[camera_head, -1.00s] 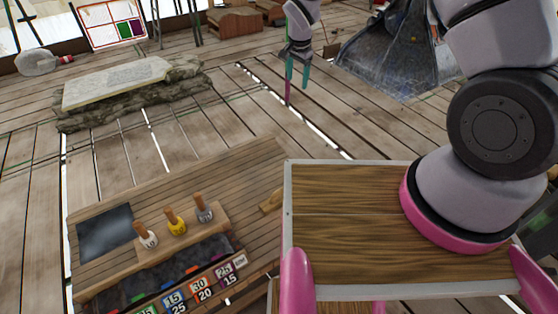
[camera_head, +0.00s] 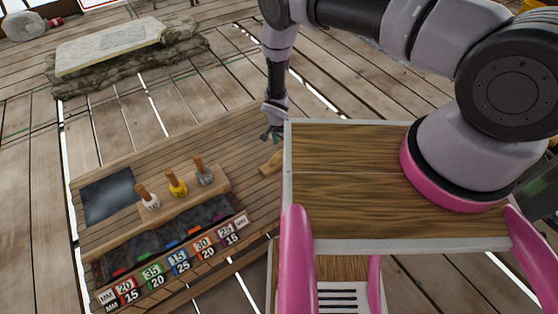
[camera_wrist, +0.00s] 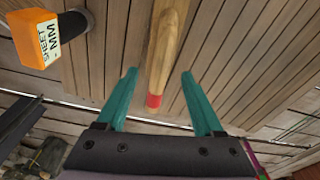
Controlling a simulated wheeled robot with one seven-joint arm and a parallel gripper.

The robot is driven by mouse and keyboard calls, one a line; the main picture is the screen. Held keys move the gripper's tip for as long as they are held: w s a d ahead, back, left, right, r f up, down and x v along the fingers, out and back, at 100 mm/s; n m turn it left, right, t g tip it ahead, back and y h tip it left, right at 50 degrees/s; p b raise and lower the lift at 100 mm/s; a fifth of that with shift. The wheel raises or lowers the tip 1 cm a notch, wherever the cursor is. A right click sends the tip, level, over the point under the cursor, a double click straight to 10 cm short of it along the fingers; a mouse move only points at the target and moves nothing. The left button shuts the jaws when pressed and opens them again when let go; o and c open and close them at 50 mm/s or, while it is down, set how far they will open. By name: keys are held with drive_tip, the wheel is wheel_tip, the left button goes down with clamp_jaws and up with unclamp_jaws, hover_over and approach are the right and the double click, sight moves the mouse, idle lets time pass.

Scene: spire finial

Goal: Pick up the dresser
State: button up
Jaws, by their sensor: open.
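A pale wooden tool, which looks like the dresser (camera_head: 271,164), lies near the right end of the wooden bench (camera_head: 236,128). In the wrist view the dresser (camera_wrist: 164,50) is a long wooden bar with a red end, running up out of the picture. My gripper (camera_head: 272,135) is just behind it in the head view, partly hidden by my own body. In the wrist view my gripper (camera_wrist: 159,73) is open, with one teal finger on each side of the bar near its red end. I cannot tell the height gap or any contact.
Three wooden-handled stamps (camera_head: 177,184) stand on the bench by a dark grey plate (camera_head: 107,199) and a row of numbered colour labels (camera_head: 178,260). An orange lettered block (camera_wrist: 35,36) and a dark cylinder (camera_wrist: 75,23) are left of the dresser. A stone slab (camera_head: 110,46) lies behind.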

sight(281, 152)
drive_tip(key=f, duration=0.6)
drive_tip(key=shift+w+f, duration=0.2)
drive_tip(key=shift+w, duration=0.1)
drive_tip(key=shift+c, duration=0.3)
clamp_jaws()
